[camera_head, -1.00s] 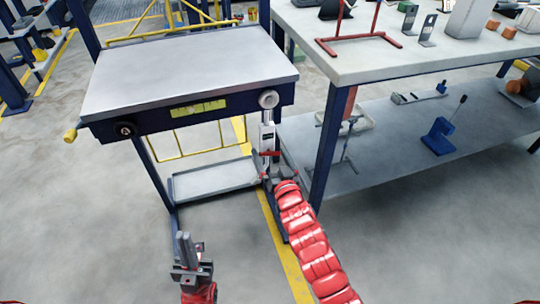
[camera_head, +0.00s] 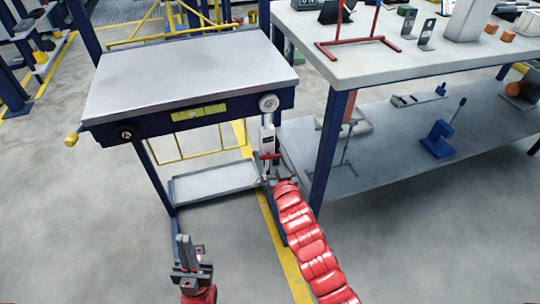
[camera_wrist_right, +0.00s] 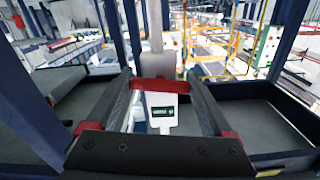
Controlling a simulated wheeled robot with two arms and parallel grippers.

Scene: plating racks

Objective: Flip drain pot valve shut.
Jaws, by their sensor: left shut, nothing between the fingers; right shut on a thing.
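The drain pot (camera_head: 267,139) looks like a slim white upright unit by the right front leg of the grey-topped table. A red valve handle (camera_head: 270,156) crosses its lower part. The wrist view shows the red handle (camera_wrist_right: 160,86) lying across between my fingers, with a white body and small display (camera_wrist_right: 162,111) below it. My right gripper (camera_wrist_right: 158,76) is shut on the red handle; its fingertips are small and partly hidden in the head view. My left gripper (camera_head: 185,243) is shut and empty, pointing up in front of the table, apart from the pot.
The grey-topped table (camera_head: 190,75) has round dials on its front and a low tray (camera_head: 215,182) beneath. A white workbench (camera_head: 440,55) with a lower shelf (camera_head: 390,150) stands close on the right. Its blue leg (camera_head: 326,150) is near my right arm. Floor at front left is clear.

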